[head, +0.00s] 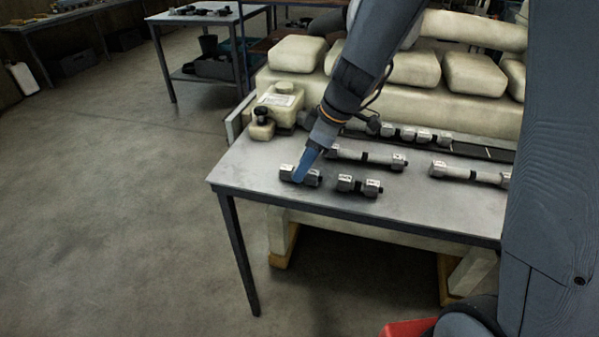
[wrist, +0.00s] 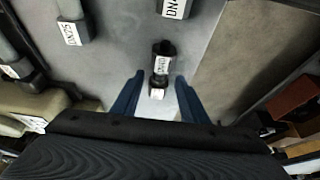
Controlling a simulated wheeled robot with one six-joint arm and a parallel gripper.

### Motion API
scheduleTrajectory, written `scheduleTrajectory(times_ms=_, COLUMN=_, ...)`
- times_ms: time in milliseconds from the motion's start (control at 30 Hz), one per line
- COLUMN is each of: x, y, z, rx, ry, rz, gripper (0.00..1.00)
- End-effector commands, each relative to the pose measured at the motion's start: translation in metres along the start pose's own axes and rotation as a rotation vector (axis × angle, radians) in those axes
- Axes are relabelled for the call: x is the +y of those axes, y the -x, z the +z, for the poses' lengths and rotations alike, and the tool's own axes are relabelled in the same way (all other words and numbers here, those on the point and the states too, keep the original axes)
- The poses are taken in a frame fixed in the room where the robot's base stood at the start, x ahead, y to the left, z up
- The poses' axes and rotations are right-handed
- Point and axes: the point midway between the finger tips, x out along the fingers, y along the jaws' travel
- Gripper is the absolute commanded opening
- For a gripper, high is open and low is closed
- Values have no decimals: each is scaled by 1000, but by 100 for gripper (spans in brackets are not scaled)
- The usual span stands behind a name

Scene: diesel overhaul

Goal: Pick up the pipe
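A short grey pipe piece (head: 313,180) with dark fittings and white labels lies at the left end of the grey metal table. My gripper (head: 301,176) points down over it, and the blue fingers hide part of it. In the wrist view, the same pipe (wrist: 161,64) shows end-on to the gripper, in line with the gap between the two blue fingers (wrist: 159,77). The fingers are spread apart, with visible space on both sides of the pipe. I cannot tell whether the fingertips touch the table.
Another short pipe (head: 359,186) lies just to the right on the table (head: 245,172). Longer pipes (head: 367,157) (head: 467,173) lie behind and farther right. A cream canister (head: 280,103) stands at the back left. The table's front left corner is clear.

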Motion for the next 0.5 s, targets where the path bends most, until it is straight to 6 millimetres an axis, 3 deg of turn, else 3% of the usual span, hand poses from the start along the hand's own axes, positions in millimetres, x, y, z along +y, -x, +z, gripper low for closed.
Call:
scheduleTrajectory(times_ms=133, x=0, y=-12, z=0, rx=0, ry=-1, rz=0, gripper=40)
scheduleTrajectory(times_ms=400, x=1, y=-14, z=0, rx=0, ry=-1, rz=1, gripper=40)
scheduleTrajectory(times_ms=500, x=1, y=-14, z=0, rx=0, ry=-1, rz=1, gripper=25)
